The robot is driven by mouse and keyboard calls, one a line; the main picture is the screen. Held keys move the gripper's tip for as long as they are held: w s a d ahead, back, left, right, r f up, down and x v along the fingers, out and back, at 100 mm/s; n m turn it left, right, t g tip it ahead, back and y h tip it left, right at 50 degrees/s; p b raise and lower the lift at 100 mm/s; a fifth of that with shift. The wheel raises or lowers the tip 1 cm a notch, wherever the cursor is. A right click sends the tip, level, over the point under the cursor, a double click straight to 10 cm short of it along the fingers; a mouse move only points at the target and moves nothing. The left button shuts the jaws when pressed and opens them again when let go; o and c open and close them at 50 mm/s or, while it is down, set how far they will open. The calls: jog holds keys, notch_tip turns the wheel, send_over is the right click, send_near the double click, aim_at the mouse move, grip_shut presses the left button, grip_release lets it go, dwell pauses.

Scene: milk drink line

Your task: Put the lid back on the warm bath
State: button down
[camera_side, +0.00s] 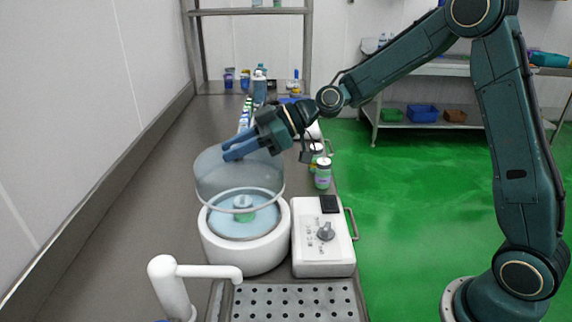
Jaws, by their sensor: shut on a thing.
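The warm bath (246,249) is a round white tub on the counter with pale blue water (222,222) inside. A small pale thing with a green part (243,216) sits in the water. The lid (212,178) is a clear dome, tilted, above the bath. Its lower rim appears at or just over the bath's opening; I cannot tell if it touches. My gripper (240,149) is at the top of the dome, shut on the lid. The exact grip point is partly hidden by the fingers.
A white control box (323,262) with a knob stands right of the bath. A white tap (172,285) and perforated drain (295,302) are in front. A jar (322,173) and several bottles stand behind. The counter (150,190) left of the bath is clear.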

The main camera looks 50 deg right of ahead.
jog(key=shift+f, duration=0.35)
jog(key=shift+f, duration=2.9)
jog(key=shift+f, duration=0.2)
dwell(0.4)
jog(key=c, duration=0.6)
grip_release()
jog(key=shift+r, duration=3.5)
